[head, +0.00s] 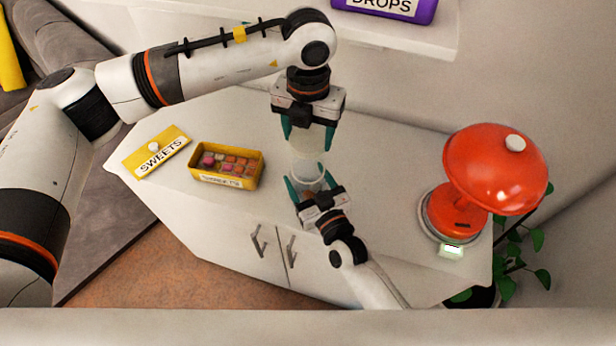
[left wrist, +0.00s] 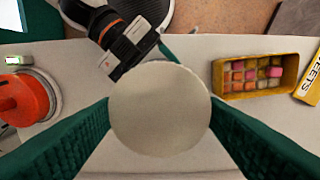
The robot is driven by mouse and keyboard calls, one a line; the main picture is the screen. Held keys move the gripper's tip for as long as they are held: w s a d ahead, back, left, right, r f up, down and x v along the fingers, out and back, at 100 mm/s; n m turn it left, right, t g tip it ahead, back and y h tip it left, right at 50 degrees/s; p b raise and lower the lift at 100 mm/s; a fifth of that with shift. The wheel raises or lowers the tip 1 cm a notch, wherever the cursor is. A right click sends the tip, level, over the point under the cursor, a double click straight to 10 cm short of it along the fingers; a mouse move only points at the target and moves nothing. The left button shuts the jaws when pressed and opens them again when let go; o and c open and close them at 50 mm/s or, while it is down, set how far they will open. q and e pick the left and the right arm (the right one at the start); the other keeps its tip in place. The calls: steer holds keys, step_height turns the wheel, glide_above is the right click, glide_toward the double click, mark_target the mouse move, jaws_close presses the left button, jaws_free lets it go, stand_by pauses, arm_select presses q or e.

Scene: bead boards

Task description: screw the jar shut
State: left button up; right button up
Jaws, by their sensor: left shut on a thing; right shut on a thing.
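My left gripper (head: 309,138) points down over the white cabinet top and is shut on a pale round lid (left wrist: 160,110). In the left wrist view the lid lies flat between the green finger pads. My right gripper (head: 309,186) comes from the front and is shut on a clear jar (head: 307,171), which looks upright. The lid is above the jar; I cannot tell whether they touch. In the left wrist view the lid hides the jar, and part of my right gripper (left wrist: 126,42) shows beyond the lid.
A yellow box of sweets (head: 199,178) and its yellow lid marked SWEETS (head: 150,160) lie to the left on the cabinet top (head: 380,150). A red lamp (head: 495,165) stands at the right. A shelf (head: 400,35) holds a purple DROPS box (head: 390,8) at the back.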

mark_target(308, 181)
arm_select(q)
steer(key=shift+f, duration=2.45)
steer(key=shift+f, duration=0.9)
steer(key=shift+f, duration=0.5)
